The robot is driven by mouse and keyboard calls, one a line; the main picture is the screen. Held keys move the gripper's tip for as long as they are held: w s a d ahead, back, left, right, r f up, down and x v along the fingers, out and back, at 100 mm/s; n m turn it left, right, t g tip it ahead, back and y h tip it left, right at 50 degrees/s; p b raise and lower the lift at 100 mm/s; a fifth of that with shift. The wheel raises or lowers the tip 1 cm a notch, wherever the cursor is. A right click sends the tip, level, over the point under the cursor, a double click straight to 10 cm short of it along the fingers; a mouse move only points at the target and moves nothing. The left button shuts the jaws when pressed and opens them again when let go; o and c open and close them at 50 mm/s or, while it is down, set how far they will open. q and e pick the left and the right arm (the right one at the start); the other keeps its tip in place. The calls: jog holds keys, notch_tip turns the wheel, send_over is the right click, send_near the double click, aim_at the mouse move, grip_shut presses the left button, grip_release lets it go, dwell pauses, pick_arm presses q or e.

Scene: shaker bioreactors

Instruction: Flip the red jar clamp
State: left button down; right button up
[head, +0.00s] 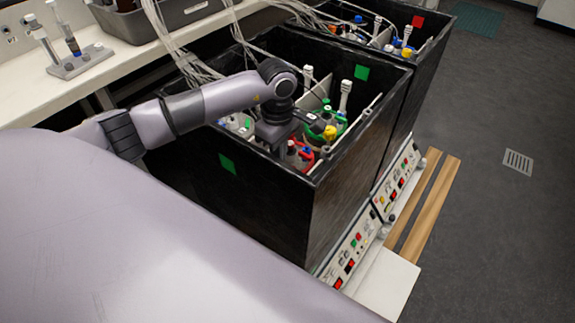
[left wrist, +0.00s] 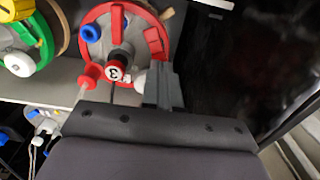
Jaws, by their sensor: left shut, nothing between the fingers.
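The red jar clamp (left wrist: 110,10) is a red ring around the top of a jar (left wrist: 120,35) in the left wrist view. A red block (left wrist: 157,42) stands on the ring's right side, and a blue cap and a black-and-red cap sit on the lid. In the head view the red clamp (head: 301,158) is partly hidden below my arm. My left gripper (left wrist: 160,70) is shut and empty, its grey fingers just below the red block. I cannot tell whether they touch it. My left gripper also shows over the box in the head view (head: 318,125).
A green clamp (left wrist: 45,38) with a yellow cap is on the neighbouring jar. The black box walls (head: 345,190) enclose the jars closely, with tubes and upright white fittings (head: 345,95) among them. A second black box (head: 432,70) stands behind.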

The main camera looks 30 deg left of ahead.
pick_arm(q)
jog(key=shift+f+b, duration=0.95)
jog(key=shift+f, duration=0.15)
dwell(0.4)
jog(key=shift+r+p, duration=2.35)
jog(key=shift+r, duration=1.2)
